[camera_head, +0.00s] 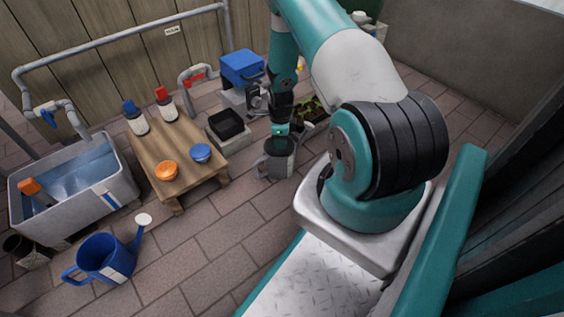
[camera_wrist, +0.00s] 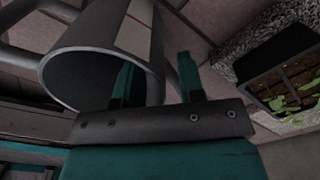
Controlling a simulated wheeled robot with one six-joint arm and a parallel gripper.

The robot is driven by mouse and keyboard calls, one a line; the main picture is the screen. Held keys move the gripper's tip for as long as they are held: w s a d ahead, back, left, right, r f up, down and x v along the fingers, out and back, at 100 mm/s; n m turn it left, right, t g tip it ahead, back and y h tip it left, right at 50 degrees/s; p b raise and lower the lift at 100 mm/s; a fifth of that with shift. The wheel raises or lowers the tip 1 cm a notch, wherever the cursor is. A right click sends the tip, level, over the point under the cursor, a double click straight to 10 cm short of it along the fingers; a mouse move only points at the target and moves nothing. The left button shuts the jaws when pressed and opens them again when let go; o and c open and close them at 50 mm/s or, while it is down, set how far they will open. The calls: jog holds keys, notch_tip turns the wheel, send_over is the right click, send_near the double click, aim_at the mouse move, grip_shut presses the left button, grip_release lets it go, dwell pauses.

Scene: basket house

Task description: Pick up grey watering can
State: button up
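The grey watering can (camera_head: 276,163) stands upright on the paved floor, right of the low wooden table in the head view. In the wrist view the can (camera_wrist: 122,28) is large and close, its round opening facing the camera. My gripper (camera_head: 281,132) is at the can's top, pointing down. In the wrist view my gripper (camera_wrist: 157,75) is open. One fingertip shows against the can's dark opening and the other outside its wall, so the wall lies between them. Whether either finger touches the can is not clear. The can's lower part is hidden in the wrist view.
The wooden table (camera_head: 163,144) holds an orange bowl (camera_head: 166,170), a blue bowl (camera_head: 201,152) and two bottles. A blue watering can (camera_head: 103,258) stands front left beside a sink (camera_head: 112,190). A planter with seedlings (camera_wrist: 285,75) is close to the gripper. Floor in front is clear.

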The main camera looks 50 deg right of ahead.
jog(key=shift+f, duration=0.85)
jog(key=shift+r, duration=0.1)
jog(key=shift+c, duration=0.3)
grip_shut()
